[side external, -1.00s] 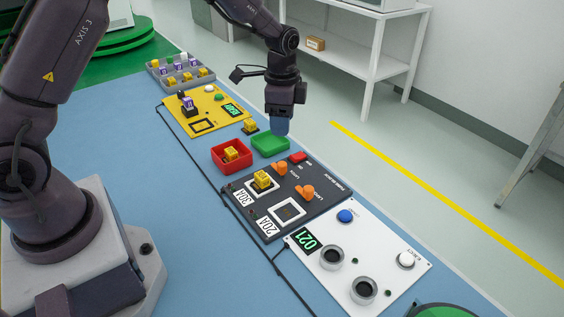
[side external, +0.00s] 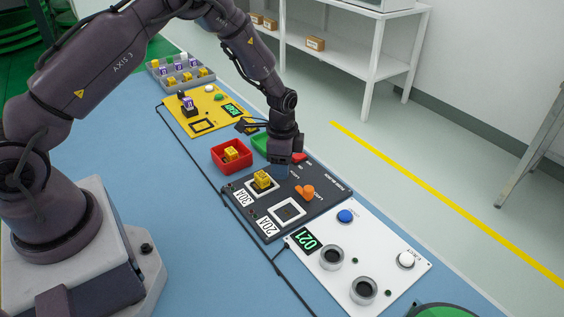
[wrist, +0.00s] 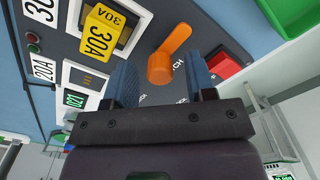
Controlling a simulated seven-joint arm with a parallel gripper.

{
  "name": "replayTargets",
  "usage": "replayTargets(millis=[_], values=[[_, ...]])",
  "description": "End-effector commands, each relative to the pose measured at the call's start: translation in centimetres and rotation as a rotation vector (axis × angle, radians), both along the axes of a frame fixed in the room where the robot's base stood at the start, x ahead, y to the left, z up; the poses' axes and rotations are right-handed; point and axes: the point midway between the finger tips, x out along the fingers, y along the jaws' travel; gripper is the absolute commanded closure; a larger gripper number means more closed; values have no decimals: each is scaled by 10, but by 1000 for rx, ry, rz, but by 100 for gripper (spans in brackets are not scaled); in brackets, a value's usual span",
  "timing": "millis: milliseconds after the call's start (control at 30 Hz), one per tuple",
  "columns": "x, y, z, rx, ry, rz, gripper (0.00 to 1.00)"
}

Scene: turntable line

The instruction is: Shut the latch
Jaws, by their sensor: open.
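The dark panel (side external: 325,207) holds two square sockets and two orange latches. A yellow 30A block (side external: 262,180) sits in the upper socket; it also shows in the wrist view (wrist: 101,33). The lower socket (side external: 288,211), beside the 20A label, is empty. The orange latch (side external: 305,192) beside the empty socket is in plain view. My gripper (side external: 280,172) is low over the other latch and hides it in the side view. In the wrist view, my open fingers (wrist: 160,82) stand either side of this orange latch (wrist: 168,55), its lever angled to the upper right.
A red button (wrist: 222,65) is close to one finger. A red bin (side external: 231,156) and a green bin (side external: 260,143) stand beyond the panel. A white panel (side external: 350,250) with a blue button lies on the near side. A cable runs along the left edge.

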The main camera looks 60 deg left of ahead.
Motion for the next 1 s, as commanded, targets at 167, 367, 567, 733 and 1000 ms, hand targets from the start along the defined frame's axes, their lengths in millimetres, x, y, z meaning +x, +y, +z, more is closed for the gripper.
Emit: replayTargets(millis=[167, 367, 567, 733, 1000], values=[[0, 0, 0, 0, 0, 0, 72], [0, 0, 0, 0, 0, 0, 99], [0, 0, 0, 0, 0, 21, 99], [0, 0, 1, 0, 1, 89, 99], [0, 0, 1, 1, 1, 298, 99]])
